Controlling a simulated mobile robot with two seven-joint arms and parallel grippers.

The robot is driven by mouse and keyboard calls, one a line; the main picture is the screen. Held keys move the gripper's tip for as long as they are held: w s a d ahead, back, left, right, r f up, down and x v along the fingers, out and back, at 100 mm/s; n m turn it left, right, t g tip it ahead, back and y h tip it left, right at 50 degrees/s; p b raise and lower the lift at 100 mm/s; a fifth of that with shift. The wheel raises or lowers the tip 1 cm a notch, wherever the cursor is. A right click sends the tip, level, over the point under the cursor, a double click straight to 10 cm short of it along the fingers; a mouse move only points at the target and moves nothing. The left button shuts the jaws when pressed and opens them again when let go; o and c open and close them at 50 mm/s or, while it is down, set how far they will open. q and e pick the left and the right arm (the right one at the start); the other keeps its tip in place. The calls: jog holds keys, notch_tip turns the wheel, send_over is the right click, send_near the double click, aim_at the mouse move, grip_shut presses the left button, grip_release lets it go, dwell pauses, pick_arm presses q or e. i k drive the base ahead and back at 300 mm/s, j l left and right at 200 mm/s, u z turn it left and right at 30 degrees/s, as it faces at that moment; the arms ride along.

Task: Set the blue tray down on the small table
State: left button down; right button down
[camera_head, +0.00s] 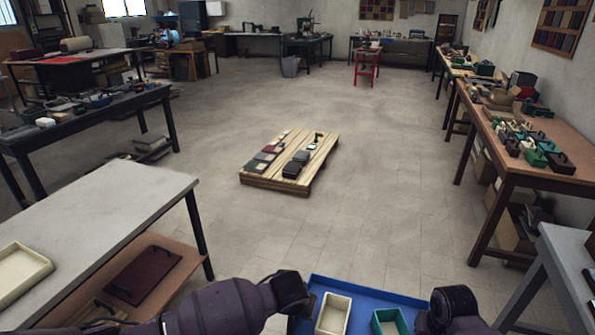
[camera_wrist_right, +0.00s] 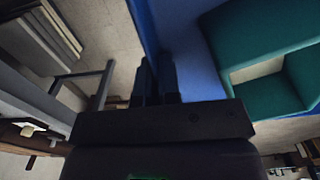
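The blue tray (camera_head: 365,292) is at the bottom of the head view, between my two arms and clear of the furniture. It carries a cream open box (camera_head: 333,314) and a green open box (camera_head: 390,322). My left gripper (camera_head: 304,304) is at its left edge, fingers mostly hidden. My right gripper (camera_head: 424,322) is at its right edge. In the right wrist view its fingers (camera_wrist_right: 154,80) close on the blue tray's wall (camera_wrist_right: 143,22). A low wooden platform (camera_head: 322,160) with dark and coloured items stands ahead; a small red table (camera_head: 367,68) stands far back.
A pale-topped table (camera_head: 110,205) with a cream tray (camera_head: 18,272) is at left. A grey table (camera_head: 575,255) is close at right. Long benches (camera_head: 560,180) line the right wall. Open floor (camera_head: 400,190) lies around the wooden platform.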

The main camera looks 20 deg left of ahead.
aim_at(86, 232)
jog(key=u, duration=2.3)
jog(key=i+u, duration=0.1)
jog(key=u, duration=0.55)
jog(key=i+l, duration=0.3)
jog(key=l, duration=0.15)
jog(key=i+l, duration=0.25)
jog(key=l, duration=0.2)
jog(key=i+l, duration=0.3)
jog(key=l, duration=0.15)
jog(key=i+l, duration=0.25)
jog(key=l, duration=0.2)
